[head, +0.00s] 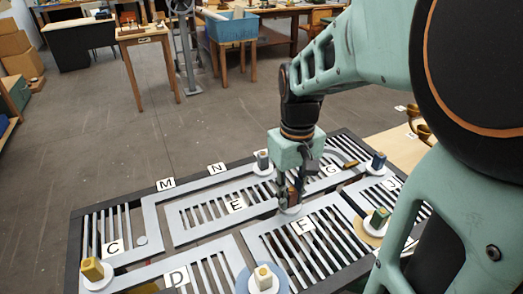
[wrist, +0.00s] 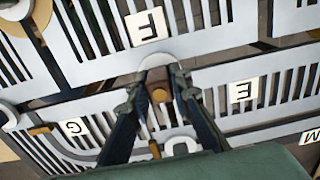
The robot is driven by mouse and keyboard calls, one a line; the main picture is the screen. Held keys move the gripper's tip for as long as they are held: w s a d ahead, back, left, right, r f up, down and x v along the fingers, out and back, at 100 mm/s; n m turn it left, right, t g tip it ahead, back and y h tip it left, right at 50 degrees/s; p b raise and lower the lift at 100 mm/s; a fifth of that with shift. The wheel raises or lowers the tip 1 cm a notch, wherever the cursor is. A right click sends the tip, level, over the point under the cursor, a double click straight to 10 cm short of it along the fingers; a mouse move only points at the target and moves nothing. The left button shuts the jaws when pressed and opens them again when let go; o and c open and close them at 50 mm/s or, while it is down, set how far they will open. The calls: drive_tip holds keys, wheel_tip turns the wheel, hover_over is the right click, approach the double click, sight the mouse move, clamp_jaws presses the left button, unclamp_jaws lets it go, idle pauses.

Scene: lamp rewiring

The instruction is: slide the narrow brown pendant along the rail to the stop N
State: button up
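The narrow brown pendant (wrist: 158,78) stands upright on a pale round disc in the wrist view, in the grey rail between plates E and F. In the head view it shows partly hidden (head: 292,196) between my fingers. My gripper (wrist: 159,88) has one finger on each side of the pendant and looks closed on it, low over the board. It also shows in the head view (head: 290,190). The N label (head: 217,168) is on the far edge of the board, beyond the gripper and to its left. N is not visible in the wrist view.
A dark pendant with a yellow top (head: 262,158) stands on the far rail, right of N. An ochre bar (head: 350,164) lies near G. Slotted plates fill the board.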

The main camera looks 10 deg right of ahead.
clamp_jaws()
drive_tip(key=shift+a, duration=0.1)
drive_tip(key=shift+s+a+b, duration=0.15)
drive_tip(key=shift+s+a, duration=0.95)
drive_tip(key=shift+a, duration=2.4)
drive_tip(key=shift+s+a+b, duration=0.1)
drive_tip(key=shift+s+a, duration=0.95)
drive_tip(key=shift+a, duration=2.4)
drive_tip(key=shift+s+a+b, duration=0.15)
drive_tip(key=shift+s+a, duration=0.95)
drive_tip(key=shift+a, duration=2.4)
drive_tip(key=a, duration=0.2)
drive_tip(key=s+a, duration=0.1)
drive_tip(key=a, duration=0.2)
drive_tip(key=shift+s+a, duration=0.35)
drive_tip(key=shift+s, duration=0.05)
drive_tip(key=shift+w, duration=0.1)
